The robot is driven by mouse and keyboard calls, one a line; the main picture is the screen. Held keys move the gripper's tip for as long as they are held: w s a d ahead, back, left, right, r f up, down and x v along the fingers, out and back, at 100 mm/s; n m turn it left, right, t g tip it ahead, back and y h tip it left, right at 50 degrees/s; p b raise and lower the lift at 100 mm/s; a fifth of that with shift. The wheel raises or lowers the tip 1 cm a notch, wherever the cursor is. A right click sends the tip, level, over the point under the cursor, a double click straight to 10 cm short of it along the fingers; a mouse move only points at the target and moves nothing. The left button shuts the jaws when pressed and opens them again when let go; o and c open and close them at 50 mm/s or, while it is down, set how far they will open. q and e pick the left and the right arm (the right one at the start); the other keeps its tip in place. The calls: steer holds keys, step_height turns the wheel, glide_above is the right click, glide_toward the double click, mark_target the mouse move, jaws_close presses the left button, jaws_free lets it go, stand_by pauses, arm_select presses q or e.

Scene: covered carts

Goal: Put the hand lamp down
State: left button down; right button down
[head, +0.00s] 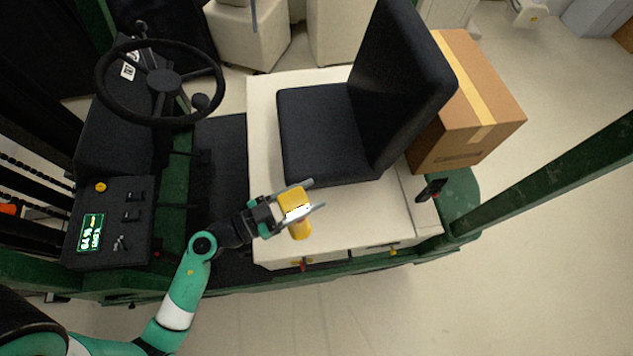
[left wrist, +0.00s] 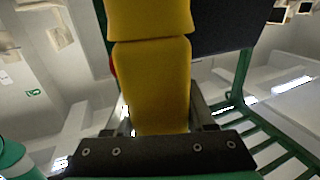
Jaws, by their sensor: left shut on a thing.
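The hand lamp (head: 299,226) is yellow with a bright white patch on its upper part. In the head view it is over the cream seat base (head: 375,215), in front of the black seat. I cannot tell whether it touches the surface. My left gripper (head: 308,198) is shut on the lamp, one finger on each side. In the left wrist view the yellow lamp body (left wrist: 152,85) fills the middle between the fingers. My right gripper is not in view.
The black seat (head: 320,130) and its backrest (head: 405,85) stand behind the lamp. A cardboard box (head: 470,100) is behind the backrest. A steering wheel (head: 102,70) and control panel (head: 130,215) are at left. Bare cream surface lies right of the lamp. A green post crosses at right.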

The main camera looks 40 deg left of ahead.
arm_select(q)
steer(key=shift+s+a+f, duration=0.2)
steer(key=shift+s+a, duration=0.05)
steer(key=shift+a, duration=0.05)
steer(key=s+a+f+y+b, duration=0.1)
steer(key=s+a+f+b, duration=0.1)
steer(key=s+a+b, duration=0.35)
steer(key=w+d+f+b, duration=0.3)
steer(key=w+f+b, duration=0.5)
steer(key=w+f, duration=0.2)
step_height(320, 180, down, 3)
steer(key=shift+w+r+n, duration=0.1)
steer(key=shift+w+n, duration=0.05)
steer(key=shift+n, duration=0.25)
